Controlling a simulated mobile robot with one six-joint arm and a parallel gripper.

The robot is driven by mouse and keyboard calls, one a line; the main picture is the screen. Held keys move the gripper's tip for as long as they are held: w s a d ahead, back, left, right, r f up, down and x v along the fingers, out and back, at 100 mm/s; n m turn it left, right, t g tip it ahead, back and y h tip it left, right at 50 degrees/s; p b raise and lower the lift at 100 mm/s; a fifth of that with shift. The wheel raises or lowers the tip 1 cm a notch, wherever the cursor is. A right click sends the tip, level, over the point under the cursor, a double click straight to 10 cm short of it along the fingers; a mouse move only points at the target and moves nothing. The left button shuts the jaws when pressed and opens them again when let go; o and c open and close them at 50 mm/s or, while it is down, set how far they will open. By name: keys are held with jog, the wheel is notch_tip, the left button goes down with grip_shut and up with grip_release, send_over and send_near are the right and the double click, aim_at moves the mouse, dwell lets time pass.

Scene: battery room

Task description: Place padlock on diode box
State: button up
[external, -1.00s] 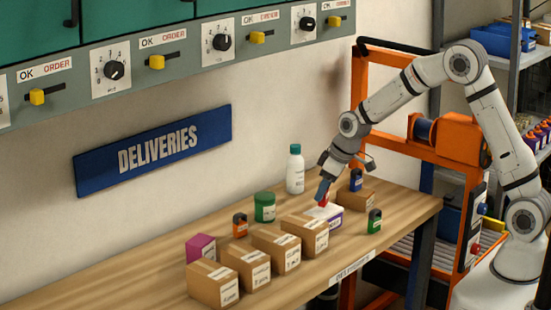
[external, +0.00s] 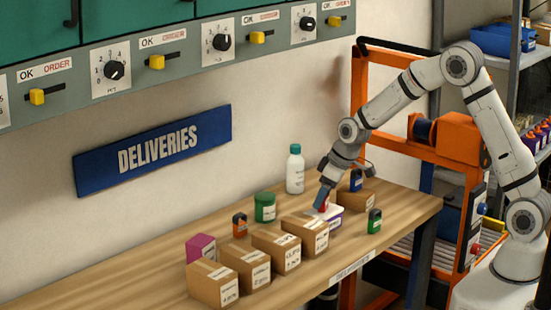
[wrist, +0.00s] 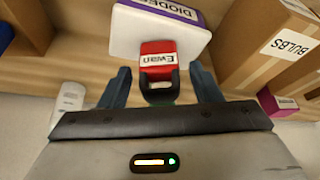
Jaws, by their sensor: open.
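The red padlock (wrist: 157,58), labelled "Ewan", rests on the white diode box (wrist: 125,32) with its purple "DIODES" label. In the external view the diode box (external: 334,219) stands on the wooden bench behind the cardboard boxes, and the padlock is mostly hidden by a finger. My gripper (wrist: 160,88) is open, with one finger on each side of the padlock's shackle and visible gaps to both. In the external view my gripper (external: 322,198) is low over the diode box.
Cardboard boxes (external: 305,238) stand in a row to the left. A green padlock (external: 375,221), an orange padlock (external: 240,226), a green jar (external: 265,207) and a white bottle (external: 295,170) stand nearby.

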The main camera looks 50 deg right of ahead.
jog(key=b+v, duration=0.1)
jog(key=v, duration=1.1)
jog(key=s+d+r+m+h, duration=0.1)
jog(key=s+d+m, duration=0.1)
jog(key=s, duration=1.3)
jog(key=s+d+r+m+g, duration=0.1)
jog(key=s+d, duration=0.4)
jog(key=s, duration=1)
jog(key=shift+d+m+h, duration=0.2)
jog(key=shift+m+h, duration=0.2)
jog(key=shift+m, duration=0.4)
